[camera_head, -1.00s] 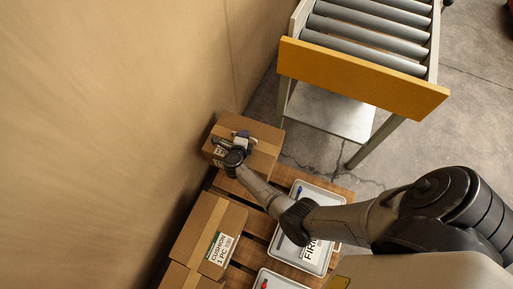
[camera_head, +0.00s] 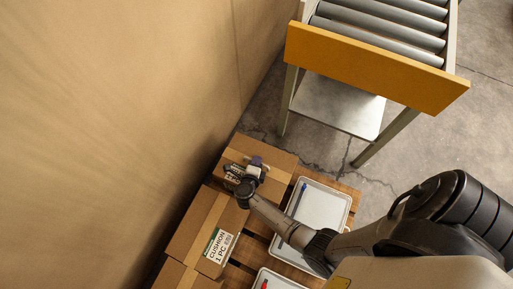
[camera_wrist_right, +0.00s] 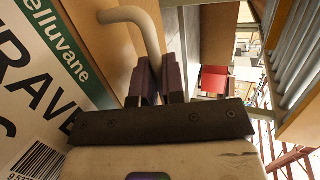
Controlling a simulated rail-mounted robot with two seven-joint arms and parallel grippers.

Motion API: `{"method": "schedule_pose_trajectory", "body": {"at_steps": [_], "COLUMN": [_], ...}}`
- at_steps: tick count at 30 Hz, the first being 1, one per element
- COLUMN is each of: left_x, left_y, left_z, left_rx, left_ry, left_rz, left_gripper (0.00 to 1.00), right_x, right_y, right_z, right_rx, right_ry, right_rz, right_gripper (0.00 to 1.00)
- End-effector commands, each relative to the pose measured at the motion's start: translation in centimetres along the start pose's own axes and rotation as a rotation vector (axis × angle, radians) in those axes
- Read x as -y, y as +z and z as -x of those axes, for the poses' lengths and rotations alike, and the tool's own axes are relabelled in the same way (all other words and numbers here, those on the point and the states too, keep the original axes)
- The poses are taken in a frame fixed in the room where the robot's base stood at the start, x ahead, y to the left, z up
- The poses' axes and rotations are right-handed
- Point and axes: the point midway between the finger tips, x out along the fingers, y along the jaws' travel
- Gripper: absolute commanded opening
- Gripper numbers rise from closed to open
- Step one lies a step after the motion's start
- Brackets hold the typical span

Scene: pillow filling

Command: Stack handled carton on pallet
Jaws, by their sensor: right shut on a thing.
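The handled carton (camera_head: 279,162) is a brown box with tape at the far left end of the wooden pallet (camera_head: 350,191). My right gripper (camera_head: 251,170) is over its top. In the right wrist view, the fingers (camera_wrist_right: 161,80) are shut on the carton's pale curved handle (camera_wrist_right: 144,22). A white and green label (camera_wrist_right: 45,75) shows on the carton's face there. Whether the carton rests on the pallet or hangs just above it, I cannot tell. My left gripper is not in view.
A taped carton labelled CUSHION (camera_head: 205,225) lies close beside the held carton. White trays (camera_head: 322,205) lie on the pallet to the right. A tall tan wall (camera_head: 110,110) runs along the left. A roller conveyor (camera_head: 375,65) stands at the upper right.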

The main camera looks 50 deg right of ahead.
Motion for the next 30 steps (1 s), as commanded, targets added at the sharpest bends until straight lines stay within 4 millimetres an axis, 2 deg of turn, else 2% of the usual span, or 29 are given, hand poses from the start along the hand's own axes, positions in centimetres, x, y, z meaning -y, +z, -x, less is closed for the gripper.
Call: {"method": "schedule_pose_trajectory", "body": {"at_steps": [5,15,27,28,30], "left_x": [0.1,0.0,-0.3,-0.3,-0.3], "left_y": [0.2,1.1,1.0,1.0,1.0], "left_z": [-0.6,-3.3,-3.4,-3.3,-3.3], "left_rx": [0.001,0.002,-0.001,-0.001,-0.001], "left_ry": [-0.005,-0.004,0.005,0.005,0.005], "left_rz": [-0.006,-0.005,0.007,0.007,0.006], "left_gripper": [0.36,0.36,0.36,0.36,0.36], "right_x": [-0.6,-3.8,-3.9,-4.0,-3.9], "right_y": [0.0,-0.2,-0.2,-0.3,-0.3], "right_z": [-0.2,-1.4,-1.4,-1.4,-1.4], "right_rx": [0.002,0.002,0.001,0.000,0.000], "right_ry": [-0.002,-0.003,-0.003,-0.001,-0.001], "right_rz": [-0.002,-0.001,-0.001,0.000,0.000], "right_gripper": [0.00,0.00,0.00,0.12,0.18]}}
